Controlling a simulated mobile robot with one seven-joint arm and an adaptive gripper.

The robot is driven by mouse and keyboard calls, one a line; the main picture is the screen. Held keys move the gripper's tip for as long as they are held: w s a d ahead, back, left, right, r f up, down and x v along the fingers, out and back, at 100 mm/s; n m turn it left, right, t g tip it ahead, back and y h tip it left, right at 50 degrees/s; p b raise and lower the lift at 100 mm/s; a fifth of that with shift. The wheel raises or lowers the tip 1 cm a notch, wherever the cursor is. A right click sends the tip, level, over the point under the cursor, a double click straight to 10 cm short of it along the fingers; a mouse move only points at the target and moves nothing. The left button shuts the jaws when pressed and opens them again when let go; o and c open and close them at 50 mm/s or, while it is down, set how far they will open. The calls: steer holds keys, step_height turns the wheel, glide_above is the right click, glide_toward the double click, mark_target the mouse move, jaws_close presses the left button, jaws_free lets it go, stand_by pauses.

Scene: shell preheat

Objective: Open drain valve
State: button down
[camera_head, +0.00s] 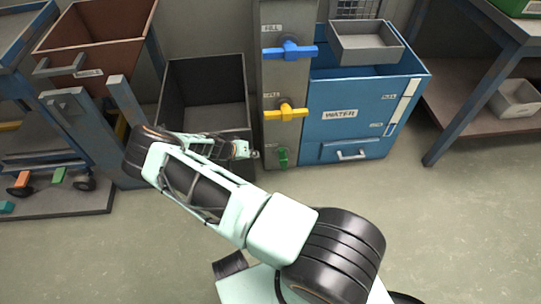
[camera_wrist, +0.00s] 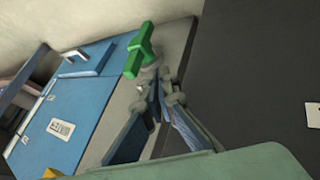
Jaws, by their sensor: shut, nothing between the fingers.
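A green valve handle (camera_head: 283,157) sits lowest on the grey valve column (camera_head: 274,135), close to the floor. It also shows in the wrist view (camera_wrist: 139,50), beyond my fingertips. Its label is too small to read. My gripper (camera_head: 255,154) is just left of the green handle in the head view, apart from it. In the wrist view my gripper (camera_wrist: 159,84) has its fingertips together and empty, pointing toward the handle's base. Whether they touch it there I cannot tell.
A blue water tank (camera_head: 345,113) stands right of the column. Above the green handle are a yellow handle (camera_head: 285,112) and a blue handle (camera_head: 290,50) labelled FILL. A dark open bin (camera_head: 205,67) stands left. The floor in front is clear.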

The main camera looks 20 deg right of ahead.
steer(key=b, duration=0.4)
glide_toward(283, 160)
steer(key=w+a+f, duration=0.2)
steer(key=w+f, duration=0.2)
steer(key=shift+s+d+r, duration=0.15)
steer(key=shift+s+d, duration=0.05)
steer(key=shift+d, duration=0.75)
steer(key=shift+s+d+r, duration=0.15)
steer(key=shift+s+d, duration=0.05)
steer(key=shift+d, duration=0.75)
